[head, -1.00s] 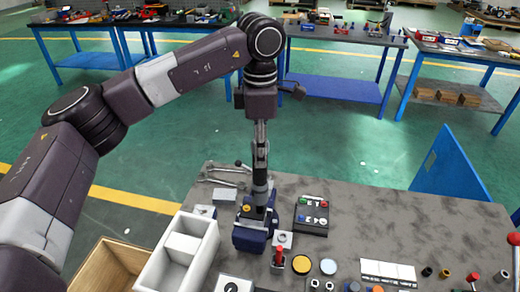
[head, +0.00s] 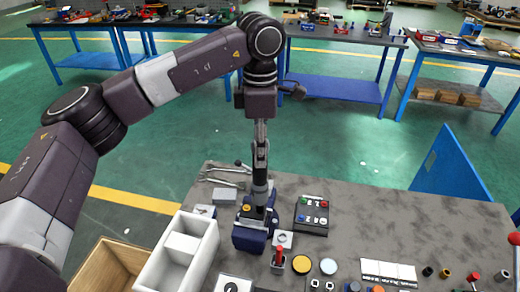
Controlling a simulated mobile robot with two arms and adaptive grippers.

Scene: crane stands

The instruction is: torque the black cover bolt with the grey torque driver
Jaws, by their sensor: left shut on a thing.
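My left gripper (head: 260,160) points straight down over the bench and is shut on the grey torque driver (head: 260,188), which stands upright beneath it. The driver's lower end meets the top of a dark blue block (head: 251,238). I cannot tell whether its tip sits on a bolt head. The black cover bolt cannot be made out; the driver may hide it. A yellow round part (head: 246,208) shows on the block beside the driver. My right gripper is not in view.
The grey bench (head: 410,225) carries a white divided tray (head: 205,262) left of the block, a black button panel (head: 312,216) right of it, and several small parts along the front. A wooden box (head: 105,268) is at lower left. The bench's back right is clear.

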